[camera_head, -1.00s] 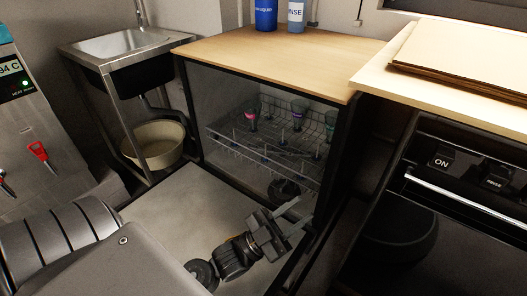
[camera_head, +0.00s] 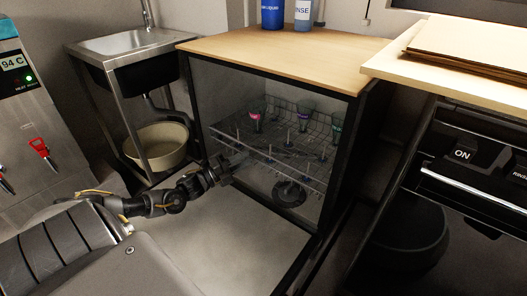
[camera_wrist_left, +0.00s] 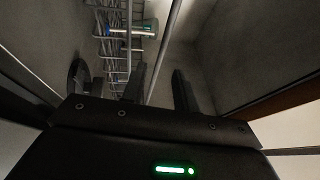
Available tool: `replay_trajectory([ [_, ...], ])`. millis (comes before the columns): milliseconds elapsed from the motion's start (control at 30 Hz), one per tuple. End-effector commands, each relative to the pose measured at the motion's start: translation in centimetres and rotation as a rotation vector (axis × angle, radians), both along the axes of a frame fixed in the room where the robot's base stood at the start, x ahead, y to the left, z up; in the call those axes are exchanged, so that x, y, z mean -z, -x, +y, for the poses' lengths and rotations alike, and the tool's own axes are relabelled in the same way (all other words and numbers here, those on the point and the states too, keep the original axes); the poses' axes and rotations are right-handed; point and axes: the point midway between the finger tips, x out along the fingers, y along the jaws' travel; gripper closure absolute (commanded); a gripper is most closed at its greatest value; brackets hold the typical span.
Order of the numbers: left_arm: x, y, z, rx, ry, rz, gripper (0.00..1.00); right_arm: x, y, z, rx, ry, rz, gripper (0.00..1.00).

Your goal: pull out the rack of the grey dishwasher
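The dishwasher (camera_head: 342,157) has a dark frame and a wooden top, and its grey door (camera_head: 222,240) lies folded down. Its wire rack (camera_head: 302,178) sits inside, with several pegs and coloured-stemmed glasses (camera_head: 306,116) on it. My left gripper (camera_head: 236,163) is at the front left of the rack, close to its front edge. In the left wrist view the two fingers (camera_wrist_left: 158,72) are apart, and a thin rack rail (camera_wrist_left: 171,38) passes between them as seen. I cannot tell whether they touch it. My right gripper is not in view.
A steel sink (camera_head: 120,42) with a beige tub (camera_head: 158,145) below stands at the left. A black oven-like unit (camera_head: 470,185) is at the right. A dark round part (camera_head: 289,193) lies low inside the dishwasher. The space above the folded door is mostly clear.

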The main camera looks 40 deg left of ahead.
Motion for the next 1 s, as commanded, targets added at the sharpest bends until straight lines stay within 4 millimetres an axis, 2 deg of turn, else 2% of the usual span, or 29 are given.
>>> replay_trajectory([
  [200,-0.6,-3.9,-1.6,0.002,0.003,-0.005,0.7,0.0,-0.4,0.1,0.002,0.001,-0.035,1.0],
  [400,-1.1,-6.5,-2.7,0.002,0.004,-0.002,0.7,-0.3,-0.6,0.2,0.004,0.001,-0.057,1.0],
  [600,-1.4,-7.6,-3.1,0.002,0.003,0.0,0.7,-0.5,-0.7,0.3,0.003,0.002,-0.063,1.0],
  [867,-1.5,-7.6,-3.1,0.002,0.003,0.001,0.7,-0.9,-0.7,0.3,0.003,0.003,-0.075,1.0],
  [1000,-1.5,-7.6,-3.1,0.002,0.003,0.001,0.87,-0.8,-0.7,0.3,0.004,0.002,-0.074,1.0],
])
